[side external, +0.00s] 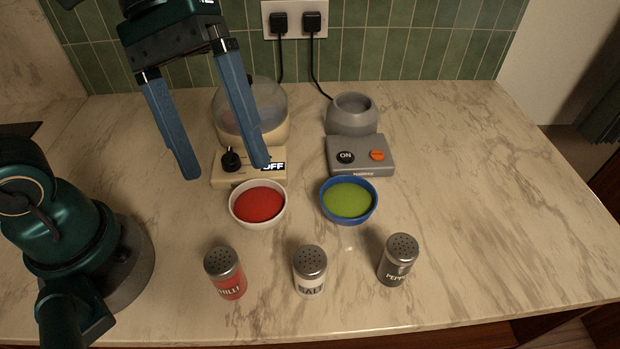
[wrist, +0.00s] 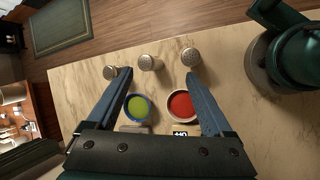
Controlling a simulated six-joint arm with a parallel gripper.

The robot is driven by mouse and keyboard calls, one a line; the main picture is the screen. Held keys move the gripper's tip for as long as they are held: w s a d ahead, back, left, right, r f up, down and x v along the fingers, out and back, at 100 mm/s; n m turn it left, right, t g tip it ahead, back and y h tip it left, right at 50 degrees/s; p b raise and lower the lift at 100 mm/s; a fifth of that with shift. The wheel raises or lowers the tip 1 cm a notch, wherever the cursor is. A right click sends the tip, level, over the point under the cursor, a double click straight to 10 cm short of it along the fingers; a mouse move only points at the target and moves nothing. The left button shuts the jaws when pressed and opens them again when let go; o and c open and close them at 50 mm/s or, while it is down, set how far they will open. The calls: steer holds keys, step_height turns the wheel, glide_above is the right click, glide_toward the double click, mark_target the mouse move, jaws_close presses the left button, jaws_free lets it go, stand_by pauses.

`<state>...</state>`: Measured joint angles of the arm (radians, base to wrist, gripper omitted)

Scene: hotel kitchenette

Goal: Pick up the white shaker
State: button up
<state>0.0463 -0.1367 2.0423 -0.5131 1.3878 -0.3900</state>
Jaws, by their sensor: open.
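The white shaker (side external: 309,271), labelled SALT with a metal perforated cap, stands upright near the front of the counter in the side view. It stands between a red CHILLI shaker (side external: 226,273) on its left and a dark grey PEPPER shaker (side external: 397,260) on its right. In the wrist view the white shaker (wrist: 150,63) is the middle one of the three, beyond my fingertips. My gripper (side external: 228,172) is open and empty, raised above the back left of the counter. It also shows in the wrist view (wrist: 158,74), fingers wide apart.
A bowl of red sauce (side external: 258,204) and a blue bowl of green sauce (side external: 348,201) stand behind the shakers. Behind them are a cream appliance marked OFF (side external: 222,170) and a grey appliance (side external: 350,115) with ON and orange buttons. The right counter is clear.

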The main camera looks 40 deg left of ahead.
mark_target(316, 279)
steer(key=w+d+n+g+h, duration=0.4)
steer(key=d+n+g+h, duration=0.15)
steer(key=d+n, duration=0.2)
steer(key=shift+m+h, duration=0.25)
steer(key=shift+m, duration=0.2)
step_height(316, 279, down, 14)
steer(key=shift+s, duration=0.15)
steer(key=shift+s+d+f, duration=0.1)
steer(key=shift+f, duration=0.1)
steer(key=shift+t, duration=0.25)
steer(key=shift+x, duration=2.35)
jaws_close()
